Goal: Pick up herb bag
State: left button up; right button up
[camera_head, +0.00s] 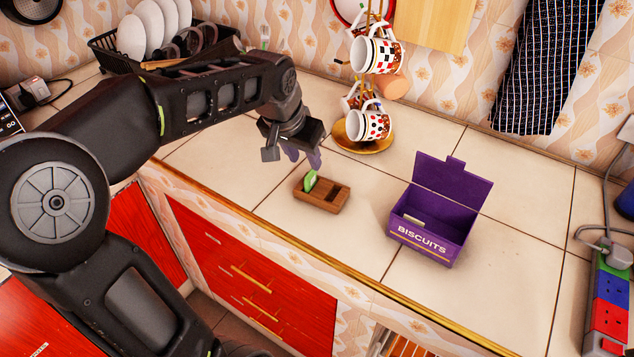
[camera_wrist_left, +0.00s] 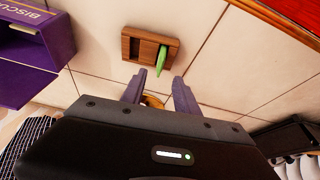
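The herb bag (camera_head: 310,179) is a small green packet standing in one compartment of a small brown wooden box (camera_head: 322,203) on the tiled counter. In the left wrist view the green bag (camera_wrist_left: 161,60) sticks out of the wooden box (camera_wrist_left: 140,58), in the compartment on the right. My left gripper (camera_head: 303,162) is just above and behind the box, apart from the bag. Its purple fingers (camera_wrist_left: 158,92) are spread with nothing between them but the view of the counter and a mug stand part. My right gripper is in neither view.
An open purple biscuit box (camera_head: 432,228) stands to the right of the wooden box. A mug stand (camera_head: 362,140) with patterned mugs is behind. A dish rack (camera_head: 110,57) with plates is at the back left. A power strip (camera_head: 608,300) lies at the right. The counter between is clear.

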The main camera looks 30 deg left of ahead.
aim_at(310, 172)
pick_arm(q)
jog(key=shift+s+r, duration=0.15)
jog(key=shift+x, duration=1.35)
jog(key=p+x, duration=0.1)
jog(key=x, duration=0.4)
grip_shut()
dwell(0.4)
